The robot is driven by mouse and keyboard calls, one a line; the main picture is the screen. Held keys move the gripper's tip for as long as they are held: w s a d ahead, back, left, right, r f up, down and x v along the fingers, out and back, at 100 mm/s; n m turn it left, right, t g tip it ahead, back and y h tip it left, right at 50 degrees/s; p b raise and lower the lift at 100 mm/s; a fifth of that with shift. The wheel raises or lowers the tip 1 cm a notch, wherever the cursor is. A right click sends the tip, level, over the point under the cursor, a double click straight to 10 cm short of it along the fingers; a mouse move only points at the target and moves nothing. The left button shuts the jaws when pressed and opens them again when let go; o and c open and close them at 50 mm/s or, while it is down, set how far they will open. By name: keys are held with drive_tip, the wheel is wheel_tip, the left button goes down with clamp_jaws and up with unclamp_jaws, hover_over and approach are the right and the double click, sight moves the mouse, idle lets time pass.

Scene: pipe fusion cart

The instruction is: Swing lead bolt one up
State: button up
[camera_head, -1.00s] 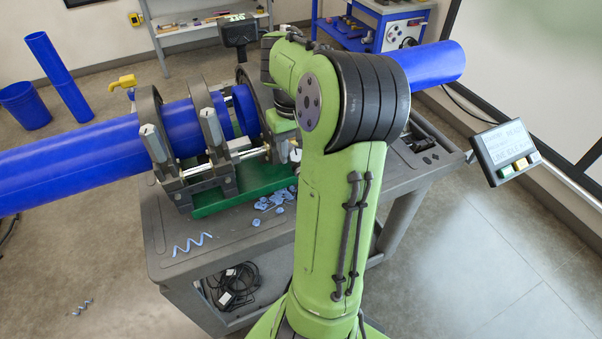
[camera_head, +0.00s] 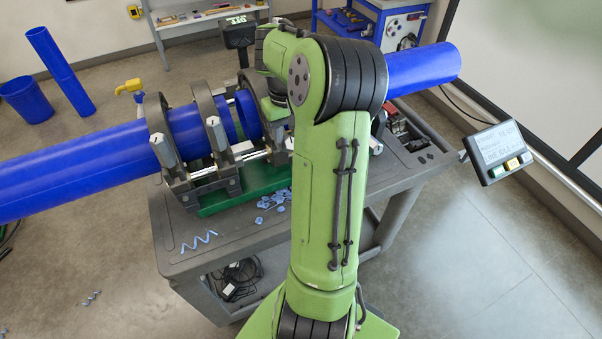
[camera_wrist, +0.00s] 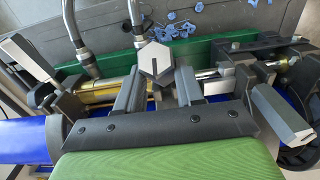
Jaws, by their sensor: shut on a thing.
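A clamp bolt with a pale hexagonal end (camera_wrist: 155,62) sits between the two fingers of my gripper (camera_wrist: 158,80) in the wrist view. My gripper is shut on this bolt, its end facing the camera. The lower shank is hidden by the fingers and palm. Other bolts with pale ends show at the left (camera_wrist: 22,52) and right (camera_wrist: 280,112). In the head view two bolts, one at the left (camera_head: 162,148) and one nearer the middle (camera_head: 217,132), stand at the clamp rings. There my gripper and the held bolt are hidden behind my arm.
The blue pipe (camera_head: 75,170) runs through the clamps, above a green machine base (camera_head: 235,197) on the grey cart (camera_head: 190,258). Blue shavings (camera_head: 272,200) lie on the cart top. A control panel (camera_head: 498,150) juts out right.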

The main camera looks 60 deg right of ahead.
drive_tip(key=shift+w+d+r, duration=0.1)
drive_tip(key=shift+w+r, duration=0.1)
drive_tip(key=shift+r, duration=0.05)
drive_tip(key=shift+f, duration=0.1)
drive_tip(key=shift+w+d+r+p, duration=0.3)
drive_tip(key=shift+w+r+p, duration=0.25)
drive_tip(key=shift+p, duration=0.6)
drive_tip(key=shift+w+d+r+p, duration=0.25)
drive_tip(key=shift+w+p, duration=0.15)
drive_tip(key=shift+p, duration=0.25)
drive_tip(key=shift+d+f, duration=0.1)
drive_tip(key=shift+f, duration=0.1)
drive_tip(key=shift+r, duration=0.1)
